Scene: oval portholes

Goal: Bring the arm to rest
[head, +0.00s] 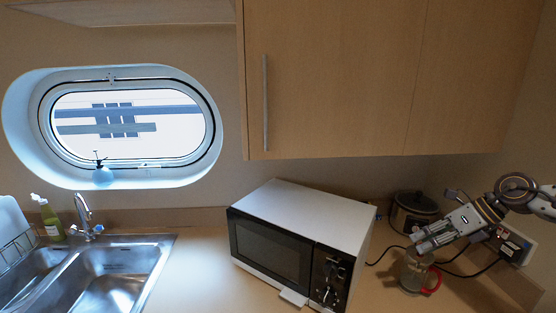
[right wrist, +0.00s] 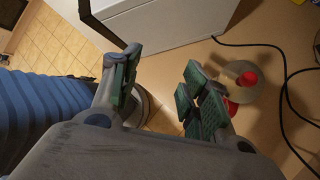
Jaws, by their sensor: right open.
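My right gripper (head: 424,246) comes in from the right, above the counter right of the microwave. Its jaws are open. A clear jug with a red handle (head: 433,281) stands on the counter just below the gripper; from the head view I cannot tell whether they touch. In the right wrist view my right gripper (right wrist: 165,88) has its green-padded fingers spread apart. A pale round object with red parts (right wrist: 242,82) lies beyond the right finger. Part of a grey rounded rim shows between the fingers, mostly hidden. My left gripper is not in view.
A white microwave (head: 305,215) stands left of the jug, under a wooden wall cabinet (head: 340,80). A slow cooker (head: 413,212) and black cables are behind the gripper. The sink (head: 110,275) is at the far left. Counter between sink and microwave is clear.

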